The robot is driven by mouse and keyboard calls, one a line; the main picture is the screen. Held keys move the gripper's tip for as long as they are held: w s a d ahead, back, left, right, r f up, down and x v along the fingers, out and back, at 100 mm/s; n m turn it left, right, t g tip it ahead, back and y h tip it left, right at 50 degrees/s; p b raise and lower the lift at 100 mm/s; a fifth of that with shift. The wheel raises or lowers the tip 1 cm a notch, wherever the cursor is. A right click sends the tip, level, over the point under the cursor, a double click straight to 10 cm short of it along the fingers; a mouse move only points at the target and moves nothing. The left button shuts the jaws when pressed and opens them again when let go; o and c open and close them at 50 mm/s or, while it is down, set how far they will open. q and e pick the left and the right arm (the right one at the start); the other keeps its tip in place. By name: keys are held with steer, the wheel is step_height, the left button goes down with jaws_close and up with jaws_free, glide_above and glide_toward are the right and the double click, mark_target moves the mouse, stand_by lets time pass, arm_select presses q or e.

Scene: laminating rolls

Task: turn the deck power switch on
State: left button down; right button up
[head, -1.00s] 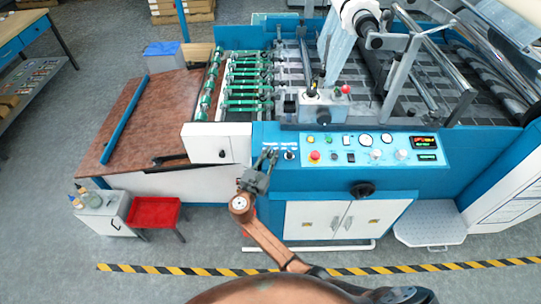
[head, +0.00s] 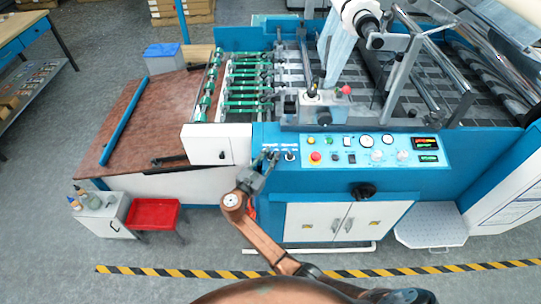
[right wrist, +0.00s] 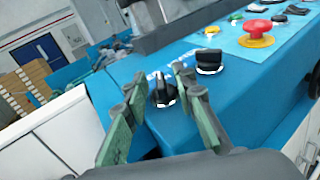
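Two black rotary switches with white rings sit at the left end of the blue control deck. One switch (right wrist: 164,90) is between my right fingers in the right wrist view; the other (right wrist: 209,61) is just to its right and also shows in the head view (head: 290,156). The white lettering above them is too small to read, so I cannot tell which is the deck power switch. My right gripper (head: 269,156) is open around the left switch, its green-padded fingers (right wrist: 158,82) one on each side. Contact is not clear. My left gripper is not in view.
A red emergency button (right wrist: 257,28) and several other knobs and lights lie further right on the panel (head: 380,166). A white box (head: 208,148) stands left of the gripper. A black handwheel (head: 363,190) projects from the front below the panel.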

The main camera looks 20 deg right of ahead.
steer(key=shift+r, duration=0.2)
step_height(320, 180, up, 10)
steer(key=shift+f, duration=0.2)
stand_by(0.6)
